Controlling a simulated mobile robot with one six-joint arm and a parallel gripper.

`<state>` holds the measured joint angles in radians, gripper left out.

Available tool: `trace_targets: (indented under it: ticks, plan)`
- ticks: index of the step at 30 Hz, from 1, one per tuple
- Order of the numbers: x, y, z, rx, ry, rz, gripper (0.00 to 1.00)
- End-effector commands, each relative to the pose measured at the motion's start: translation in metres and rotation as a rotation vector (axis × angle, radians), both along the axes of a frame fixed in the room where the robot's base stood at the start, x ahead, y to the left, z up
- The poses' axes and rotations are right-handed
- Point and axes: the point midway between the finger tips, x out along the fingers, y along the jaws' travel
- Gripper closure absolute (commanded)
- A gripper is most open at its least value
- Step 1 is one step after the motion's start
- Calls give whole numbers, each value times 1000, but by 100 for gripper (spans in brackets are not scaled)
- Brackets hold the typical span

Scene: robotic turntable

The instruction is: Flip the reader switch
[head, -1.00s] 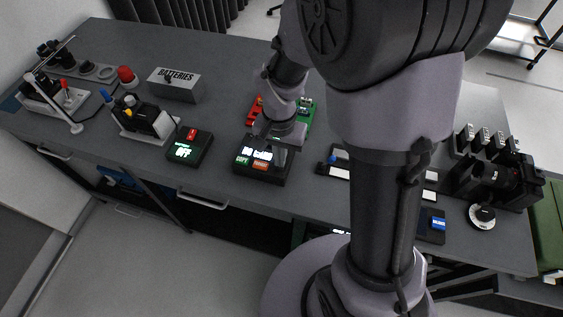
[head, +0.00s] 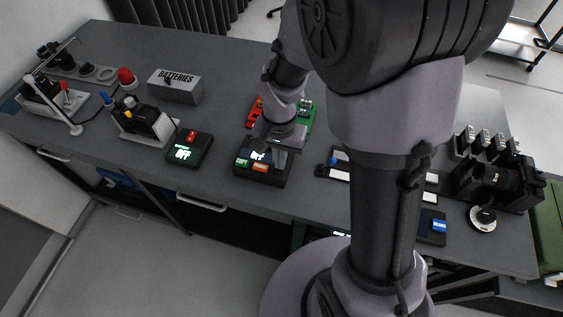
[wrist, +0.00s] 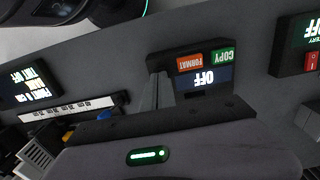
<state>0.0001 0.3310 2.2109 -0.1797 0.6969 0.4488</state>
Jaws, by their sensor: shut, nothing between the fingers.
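My gripper (head: 270,141) is shut and empty, low over the rear of the reader. In the wrist view its fingers (wrist: 158,92) reach down beside the screen. I cannot tell whether they touch the box.
Left of the reader stands a black box (head: 186,149) with a red switch and an OFF screen. A grey BATTERIES box (head: 175,87) is behind it. Red and green parts flank my wrist. A black device (head: 497,184) and a dial (head: 482,218) are on the right.

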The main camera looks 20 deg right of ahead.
Motion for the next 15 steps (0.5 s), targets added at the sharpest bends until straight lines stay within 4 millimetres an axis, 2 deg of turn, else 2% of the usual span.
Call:
trace_targets:
  ticks: [1,3,15]
  plan:
    - [0,0,10,-1,-1,0,100]
    - [0,0,19,0,-1,0,100]
    - [0,0,62,0,-1,1,100]
